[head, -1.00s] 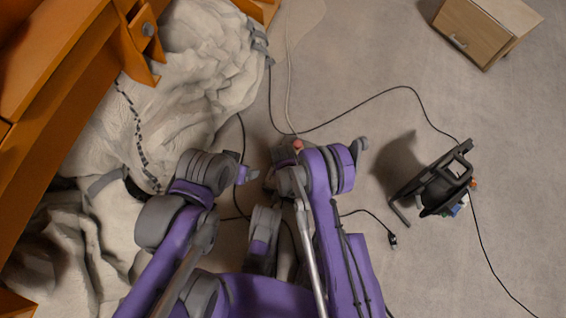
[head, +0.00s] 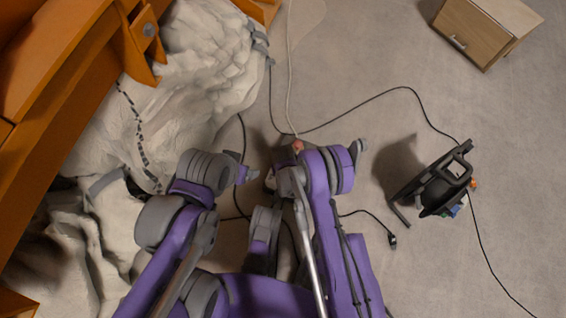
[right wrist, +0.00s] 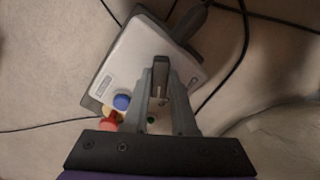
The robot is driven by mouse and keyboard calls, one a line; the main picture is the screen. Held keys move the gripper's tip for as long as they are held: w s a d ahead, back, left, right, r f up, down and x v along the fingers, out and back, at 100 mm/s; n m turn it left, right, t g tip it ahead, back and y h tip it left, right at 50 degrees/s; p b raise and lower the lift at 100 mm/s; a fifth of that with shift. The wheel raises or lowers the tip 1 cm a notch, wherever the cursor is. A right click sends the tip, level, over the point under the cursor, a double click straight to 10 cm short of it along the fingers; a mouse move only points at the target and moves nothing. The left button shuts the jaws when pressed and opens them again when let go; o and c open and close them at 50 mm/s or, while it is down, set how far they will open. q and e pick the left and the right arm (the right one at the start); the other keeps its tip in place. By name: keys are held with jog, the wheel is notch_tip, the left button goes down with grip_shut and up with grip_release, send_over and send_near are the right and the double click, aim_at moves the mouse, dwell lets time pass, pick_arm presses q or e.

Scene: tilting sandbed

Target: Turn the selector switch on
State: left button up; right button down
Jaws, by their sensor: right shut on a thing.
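In the right wrist view a pale control box (right wrist: 138,50) with dark sides lies tilted below my right gripper (right wrist: 161,78). Its face bears a blue button (right wrist: 122,102), a red button (right wrist: 109,120) and a small green spot (right wrist: 151,119). My right gripper's fingers close around the selector switch (right wrist: 160,92), a small grey knob on the face, and largely hide it; its setting cannot be read. In the head view my right arm covers most of the box. My left gripper (head: 248,174) hangs left of it, apart from the box; its jaws are too small to judge.
A black cable reel (head: 443,184) stands on the floor at the right, with dark cables running across the floor. A wooden cabinet (head: 478,32) is at the top right. Open floor lies at upper centre.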

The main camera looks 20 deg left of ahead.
jog(key=shift+m, duration=0.4)
jog(key=c, duration=0.7)
grip_release()
notch_tip(320, 180, up, 11)
jog(key=p, duration=0.2)
jog(key=shift+p, duration=0.4)
